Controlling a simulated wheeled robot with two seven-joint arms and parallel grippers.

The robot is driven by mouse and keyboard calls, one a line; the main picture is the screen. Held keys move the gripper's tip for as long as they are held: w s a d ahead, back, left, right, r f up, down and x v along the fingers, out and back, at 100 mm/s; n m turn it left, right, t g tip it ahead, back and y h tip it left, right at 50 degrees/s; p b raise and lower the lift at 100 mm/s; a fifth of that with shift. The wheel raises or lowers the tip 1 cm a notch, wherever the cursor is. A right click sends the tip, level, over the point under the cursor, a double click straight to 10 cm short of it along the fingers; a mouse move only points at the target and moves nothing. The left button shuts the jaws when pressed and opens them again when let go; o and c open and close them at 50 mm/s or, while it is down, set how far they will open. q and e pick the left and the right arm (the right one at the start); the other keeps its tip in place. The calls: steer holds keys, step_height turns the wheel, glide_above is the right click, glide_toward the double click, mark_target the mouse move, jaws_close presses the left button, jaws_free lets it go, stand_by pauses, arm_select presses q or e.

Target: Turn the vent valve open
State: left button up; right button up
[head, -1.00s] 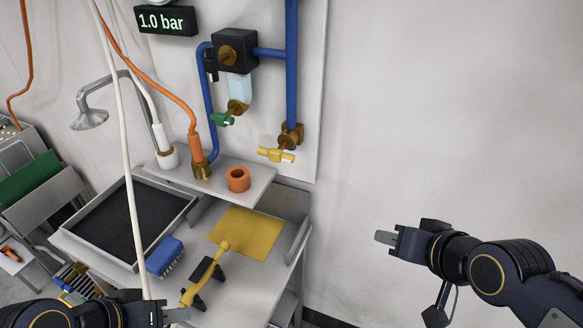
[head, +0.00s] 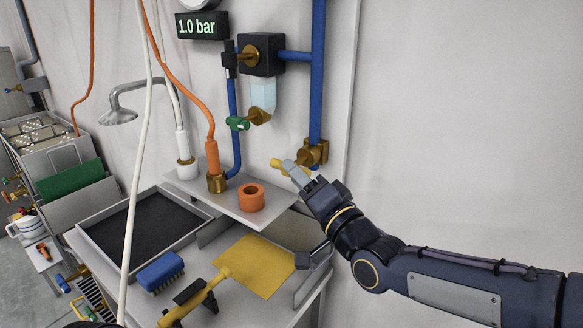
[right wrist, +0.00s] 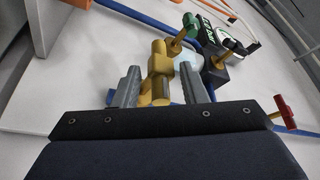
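A valve with a yellow bar handle (head: 277,164) and brass body (head: 315,152) sits at the foot of a blue pipe on the wall panel. My right gripper (head: 291,172) is at this handle. In the right wrist view, my right gripper (right wrist: 160,88) has its fingers apart, with the yellow handle (right wrist: 158,60) between them and gaps visible beside it. A second valve, with a green handle (head: 237,123), is up and to the left. I see no label telling which one is the vent valve. My left gripper is out of the head view.
A shelf (head: 228,198) with an orange ring (head: 251,198) stands below the valves. The bench holds a black tray (head: 141,239), a blue brush (head: 160,270) and a yellow sheet (head: 254,264). A white hose (head: 142,150) hangs in front. The wall at the right is bare.

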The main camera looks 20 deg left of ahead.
steer(key=shift+x, duration=1.6)
steer(key=shift+c, duration=0.5)
jaws_close()
steer(key=shift+p, duration=0.35)
